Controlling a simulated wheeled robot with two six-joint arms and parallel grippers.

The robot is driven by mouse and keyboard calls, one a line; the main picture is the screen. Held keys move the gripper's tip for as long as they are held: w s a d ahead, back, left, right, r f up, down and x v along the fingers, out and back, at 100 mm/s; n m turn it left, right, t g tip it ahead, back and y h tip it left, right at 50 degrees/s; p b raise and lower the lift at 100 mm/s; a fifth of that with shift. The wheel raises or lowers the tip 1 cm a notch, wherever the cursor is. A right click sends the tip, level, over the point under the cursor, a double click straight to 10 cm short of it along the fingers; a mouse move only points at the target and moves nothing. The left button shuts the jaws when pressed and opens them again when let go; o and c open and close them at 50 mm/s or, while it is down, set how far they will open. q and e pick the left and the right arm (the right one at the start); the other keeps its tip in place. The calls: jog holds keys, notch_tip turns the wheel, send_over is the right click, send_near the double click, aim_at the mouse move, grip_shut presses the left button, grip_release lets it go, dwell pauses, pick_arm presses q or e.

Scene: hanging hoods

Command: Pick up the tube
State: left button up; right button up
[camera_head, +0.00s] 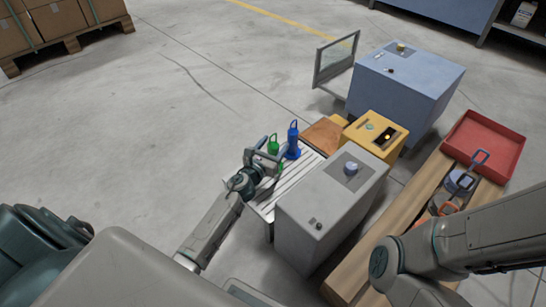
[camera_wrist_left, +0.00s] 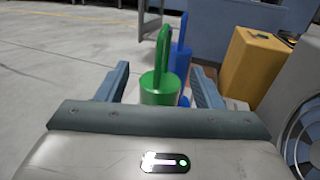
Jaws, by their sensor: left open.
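A green cylinder with an upright loop handle (camera_head: 272,145) stands on the slatted light bench (camera_head: 312,163). A blue one of like shape (camera_head: 293,140) stands just behind and to its right. I cannot tell which piece is the tube. My left gripper (camera_head: 264,160) is open at the near side of the green piece. In the left wrist view the green piece (camera_wrist_left: 160,88) shows between the two spread fingers (camera_wrist_left: 160,82), with the blue piece (camera_wrist_left: 181,62) beyond it. I cannot see contact with either finger. My right arm enters at the right, its gripper out of view.
A grey cabinet (camera_head: 318,210) stands close right of the left gripper. A yellow box (camera_head: 372,130), a brown board (camera_head: 323,134) and a blue cabinet (camera_head: 405,82) lie beyond. A red tray (camera_head: 485,146) and handled pieces (camera_head: 459,181) sit at right.

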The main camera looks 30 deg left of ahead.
pick_arm(q)
grip_shut()
jog(key=shift+r, duration=0.1)
